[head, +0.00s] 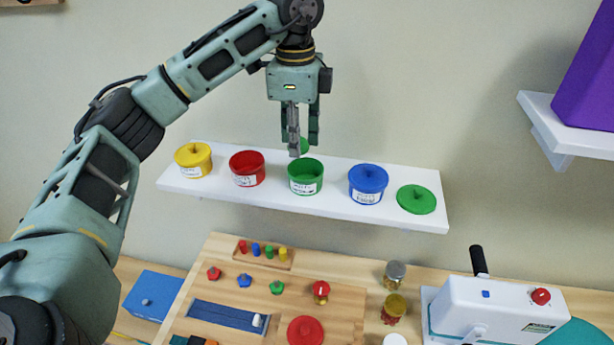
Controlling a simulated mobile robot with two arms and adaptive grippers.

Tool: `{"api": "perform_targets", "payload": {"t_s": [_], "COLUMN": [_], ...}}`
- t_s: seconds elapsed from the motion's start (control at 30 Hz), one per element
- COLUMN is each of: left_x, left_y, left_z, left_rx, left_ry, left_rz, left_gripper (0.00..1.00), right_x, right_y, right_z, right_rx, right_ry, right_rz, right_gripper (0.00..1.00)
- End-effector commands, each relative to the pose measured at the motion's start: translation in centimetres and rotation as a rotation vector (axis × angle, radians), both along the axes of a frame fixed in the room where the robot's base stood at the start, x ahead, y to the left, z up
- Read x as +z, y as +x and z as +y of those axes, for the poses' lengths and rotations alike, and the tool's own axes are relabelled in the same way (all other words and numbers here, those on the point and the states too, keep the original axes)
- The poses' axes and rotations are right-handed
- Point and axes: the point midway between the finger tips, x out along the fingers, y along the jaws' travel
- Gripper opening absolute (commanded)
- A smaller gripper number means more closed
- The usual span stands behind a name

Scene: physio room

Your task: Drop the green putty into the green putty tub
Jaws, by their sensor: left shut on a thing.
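The green putty tub (305,185) stands on the white wall shelf (330,209) between the red and blue tubs. Its top is uncovered and shows a dark green inside. A green lid with a knob (416,200) lies on the shelf at the right end. My left gripper (295,152) points straight down just above the tub. It is shut on the green putty (304,146), a small green lump partly hidden behind the fingers. The putty appears to be above the tub's back rim; the exact gap is hard to tell. My right gripper is out of view.
A yellow tub (193,162), a red tub (247,170) and a blue tub (367,185) stand on the same shelf. Below is a wooden bench with a peg board (340,300), jars (394,275) and a white device (490,308). A purple block (590,85) sits upper right.

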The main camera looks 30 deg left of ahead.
Motion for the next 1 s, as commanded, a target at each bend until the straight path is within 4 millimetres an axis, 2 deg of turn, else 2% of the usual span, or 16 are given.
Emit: {"api": "perform_targets", "payload": {"t_s": [0.4, 0.43, 0.6, 0.67, 1.0], "left_x": [-0.72, -0.72, -0.71, -0.71, -0.48], "left_y": [0.01, 0.01, 0.0, 0.0, 0.02], "left_z": [-0.01, -0.01, -0.01, -0.01, 0.0], "left_rx": [-0.001, -0.001, -0.001, -0.001, -0.001], "left_ry": [-0.001, -0.001, -0.001, -0.001, 0.0], "left_rz": [-0.001, -0.001, -0.001, -0.001, -0.002], "left_gripper": [0.01, 0.3, 0.45, 0.49, 0.49], "right_x": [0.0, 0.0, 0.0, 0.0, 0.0], "right_y": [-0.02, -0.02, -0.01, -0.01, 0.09], "right_z": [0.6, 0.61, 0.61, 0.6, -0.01], "right_rx": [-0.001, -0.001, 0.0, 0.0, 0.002], "right_ry": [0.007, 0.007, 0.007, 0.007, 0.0], "right_rz": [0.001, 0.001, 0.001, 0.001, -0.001], "right_gripper": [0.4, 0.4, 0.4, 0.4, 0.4]}}
